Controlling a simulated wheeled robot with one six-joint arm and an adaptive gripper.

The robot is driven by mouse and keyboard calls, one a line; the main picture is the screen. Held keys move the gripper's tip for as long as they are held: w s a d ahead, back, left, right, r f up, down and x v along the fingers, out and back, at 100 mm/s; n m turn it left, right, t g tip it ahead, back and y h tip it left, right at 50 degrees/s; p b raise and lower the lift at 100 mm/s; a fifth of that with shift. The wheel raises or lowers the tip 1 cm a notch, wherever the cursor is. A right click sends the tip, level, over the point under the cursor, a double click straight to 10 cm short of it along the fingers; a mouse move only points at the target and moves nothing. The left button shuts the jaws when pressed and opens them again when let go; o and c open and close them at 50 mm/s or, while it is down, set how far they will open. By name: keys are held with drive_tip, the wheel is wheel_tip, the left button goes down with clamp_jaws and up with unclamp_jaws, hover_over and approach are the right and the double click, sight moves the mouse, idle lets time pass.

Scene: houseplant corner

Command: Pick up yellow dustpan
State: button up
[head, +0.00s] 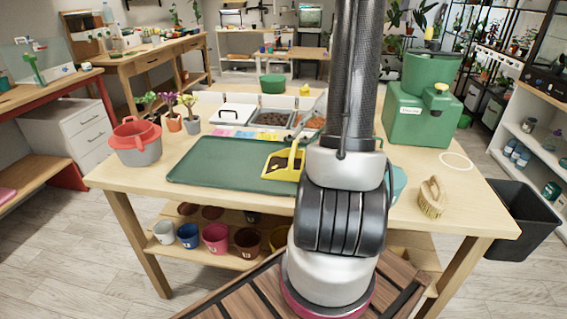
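The yellow dustpan (270,172) lies on the right part of the dark green tray (205,163) on the wooden table. Its pan holds something dark, and its yellow handle rises at its right side, close to my arm in the picture. My arm stands in front of the table and hides the area just right of the dustpan. My gripper is out of the picture, so its state does not show.
A red and grey bucket (137,148) and small potted plants stand left on the table (420,165). Bins of soil (272,118) sit behind the tray. A green canister (415,118) and a brush (432,199) are on the right. A black bin (520,222) stands beside the table.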

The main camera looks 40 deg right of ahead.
sight(295, 149)
drive_tip(key=x, duration=0.7)
drive_tip(key=shift+a+f, duration=0.3)
drive_tip(key=shift+f, duration=0.05)
clamp_jaws()
